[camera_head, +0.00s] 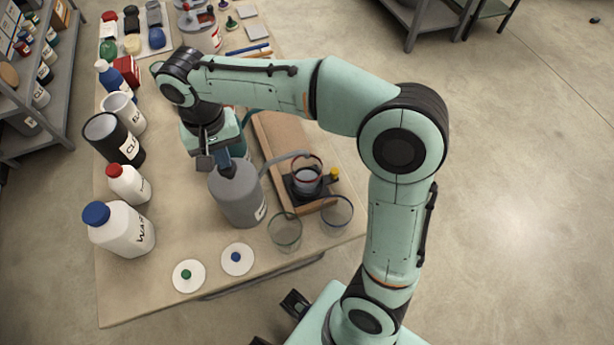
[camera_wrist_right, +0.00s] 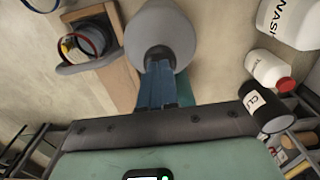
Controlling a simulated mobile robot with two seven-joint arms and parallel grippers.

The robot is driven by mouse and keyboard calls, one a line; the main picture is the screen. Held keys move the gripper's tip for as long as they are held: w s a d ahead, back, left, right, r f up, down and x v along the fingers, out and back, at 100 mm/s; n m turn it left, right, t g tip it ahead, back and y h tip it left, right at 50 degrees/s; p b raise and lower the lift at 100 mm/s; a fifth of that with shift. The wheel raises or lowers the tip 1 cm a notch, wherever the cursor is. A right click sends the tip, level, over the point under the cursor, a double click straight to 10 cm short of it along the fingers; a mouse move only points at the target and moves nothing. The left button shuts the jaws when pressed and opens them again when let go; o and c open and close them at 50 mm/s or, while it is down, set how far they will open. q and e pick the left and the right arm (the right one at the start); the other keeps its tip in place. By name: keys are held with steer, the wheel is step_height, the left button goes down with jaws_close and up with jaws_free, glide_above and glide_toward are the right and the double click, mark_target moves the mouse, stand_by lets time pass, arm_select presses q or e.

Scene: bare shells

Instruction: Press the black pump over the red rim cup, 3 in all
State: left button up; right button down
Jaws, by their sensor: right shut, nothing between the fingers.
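The grey pump bottle (camera_head: 238,200) stands upright on the table, with its black pump head (camera_head: 229,170) on top. A grey spout tube (camera_head: 285,158) reaches right from it toward the red rim cup (camera_head: 306,182), which sits on a dark stand. My right gripper (camera_head: 226,160) is shut and empty, pointing down right at the pump head. In the right wrist view its blue fingers (camera_wrist_right: 158,88) overlap the black pump (camera_wrist_right: 158,57); whether they touch is unclear. The red rim cup (camera_wrist_right: 86,42) shows there too. My left gripper is not in view.
A blue rim glass (camera_head: 337,213) and a green rim glass (camera_head: 285,232) stand right of the bottle. White discs with a green knob (camera_head: 188,277) and a blue knob (camera_head: 237,260) lie in front. White bottles (camera_head: 122,228) and a black canister (camera_head: 113,138) stand left.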

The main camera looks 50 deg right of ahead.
steer(key=shift+f+b, duration=0.6)
steer(key=shift+f, duration=0.55)
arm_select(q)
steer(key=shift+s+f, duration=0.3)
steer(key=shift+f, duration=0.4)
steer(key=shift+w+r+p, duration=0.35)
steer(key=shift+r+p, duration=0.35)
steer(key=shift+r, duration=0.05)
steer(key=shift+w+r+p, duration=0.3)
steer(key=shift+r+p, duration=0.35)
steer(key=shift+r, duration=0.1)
arm_select(e)
steer(key=shift+r, duration=1.65)
steer(key=shift+r, duration=0.1)
steer(key=shift+r+p, duration=0.3)
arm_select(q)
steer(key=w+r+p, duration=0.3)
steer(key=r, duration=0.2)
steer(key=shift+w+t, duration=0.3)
arm_select(e)
step_height(320, 180, up, 5)
steer(key=shift+r, duration=0.1)
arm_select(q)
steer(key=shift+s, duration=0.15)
arm_select(e)
steer(key=shift+s, duration=0.1)
